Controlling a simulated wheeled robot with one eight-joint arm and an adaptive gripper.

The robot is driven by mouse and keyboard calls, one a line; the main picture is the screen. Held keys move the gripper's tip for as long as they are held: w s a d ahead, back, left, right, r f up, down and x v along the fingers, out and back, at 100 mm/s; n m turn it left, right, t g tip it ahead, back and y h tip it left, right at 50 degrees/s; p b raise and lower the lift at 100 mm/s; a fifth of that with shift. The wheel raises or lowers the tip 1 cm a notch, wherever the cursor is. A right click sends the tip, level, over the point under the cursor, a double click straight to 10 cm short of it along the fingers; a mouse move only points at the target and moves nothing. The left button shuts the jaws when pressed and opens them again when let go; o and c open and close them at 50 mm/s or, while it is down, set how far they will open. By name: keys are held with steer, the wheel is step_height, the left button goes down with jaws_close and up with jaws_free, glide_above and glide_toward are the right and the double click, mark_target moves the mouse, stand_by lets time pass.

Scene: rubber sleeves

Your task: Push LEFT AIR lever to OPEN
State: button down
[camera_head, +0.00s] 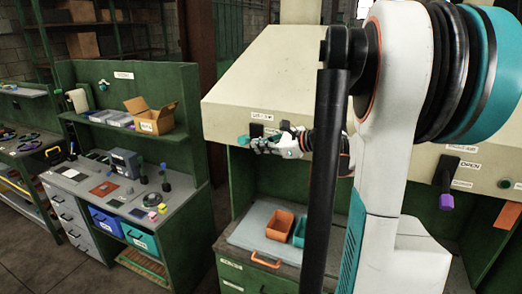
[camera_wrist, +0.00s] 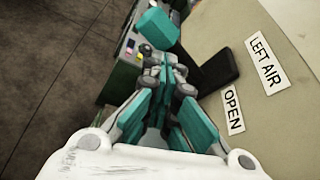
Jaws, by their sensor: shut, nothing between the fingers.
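The left air lever has a teal knob (camera_head: 243,141) that sticks out to the left of its dark plate (camera_head: 257,130) on the sloped cream hood. The knob (camera_wrist: 158,28) and the dark plate (camera_wrist: 217,68) also show in the wrist view. A LEFT AIR label (camera_wrist: 265,61) and an OPEN label (camera_wrist: 232,110) are on the panel beside the plate. My gripper (camera_head: 260,146) is shut and empty, just right of the knob in the head view. In the wrist view its fingertips (camera_wrist: 157,66) are just below the knob. I cannot tell whether they touch it.
A second lever with a purple knob (camera_head: 446,201) hangs at the right. Below the hood, an orange bin (camera_head: 280,225) and a teal bin (camera_head: 299,232) stand on a worktop. A green workbench (camera_head: 190,150) with a cardboard box (camera_head: 150,115) is at the left.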

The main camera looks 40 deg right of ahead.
steer(key=shift+r, duration=0.2)
steer(key=shift+r+p, duration=0.45)
steer(key=shift+r, duration=0.25)
steer(key=shift+s, duration=0.1)
